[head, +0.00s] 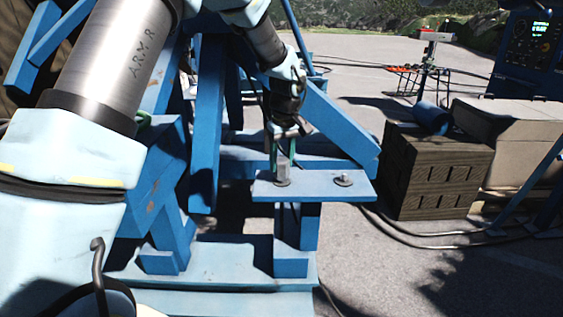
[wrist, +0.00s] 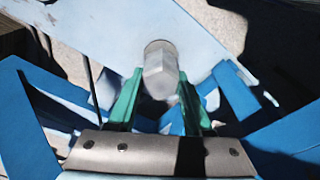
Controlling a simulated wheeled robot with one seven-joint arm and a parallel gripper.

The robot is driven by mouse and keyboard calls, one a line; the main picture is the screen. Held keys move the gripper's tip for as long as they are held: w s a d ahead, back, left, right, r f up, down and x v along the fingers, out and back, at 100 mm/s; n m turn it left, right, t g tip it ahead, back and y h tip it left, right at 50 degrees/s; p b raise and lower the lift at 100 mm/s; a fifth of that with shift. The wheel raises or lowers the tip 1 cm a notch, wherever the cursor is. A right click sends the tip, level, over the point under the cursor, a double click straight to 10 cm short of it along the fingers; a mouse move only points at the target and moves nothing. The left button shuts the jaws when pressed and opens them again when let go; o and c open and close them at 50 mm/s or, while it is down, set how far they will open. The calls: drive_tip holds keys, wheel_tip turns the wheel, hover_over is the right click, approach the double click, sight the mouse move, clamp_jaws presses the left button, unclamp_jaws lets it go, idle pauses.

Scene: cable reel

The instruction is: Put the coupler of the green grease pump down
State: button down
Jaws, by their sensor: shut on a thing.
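My gripper (head: 282,152) points down over the left part of a small blue plate (head: 316,186) on the blue frame. Its green fingers (wrist: 160,92) stand on either side of a silver hexagonal coupler (wrist: 160,65) and are shut on it. In the head view the coupler (head: 283,173) shows as a grey piece below the fingers, at a round dark spot on the plate. I cannot tell whether it touches the plate. A dark line, perhaps a hose, hangs by the wrist. I cannot make out the pump itself.
A round fitting (head: 343,179) sits on the right of the plate. Blue beams (head: 335,130) rise close behind and left of my gripper. A brown slatted crate (head: 436,172) stands right, with a blue cylinder (head: 431,118) on top. Cables lie on the open pavement.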

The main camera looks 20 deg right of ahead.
sight(285, 162)
drive_tip(key=shift+f, duration=0.5)
drive_tip(key=shift+f, duration=0.2)
drive_tip(key=shift+c, duration=1.5)
unclamp_jaws()
wheel_tip(285, 162, up, 12)
drive_tip(key=s+b, duration=0.1)
drive_tip(key=b, duration=0.1)
drive_tip(key=shift+s+r, duration=0.15)
drive_tip(key=shift+s, duration=0.1)
drive_tip(key=shift+s, duration=0.15)
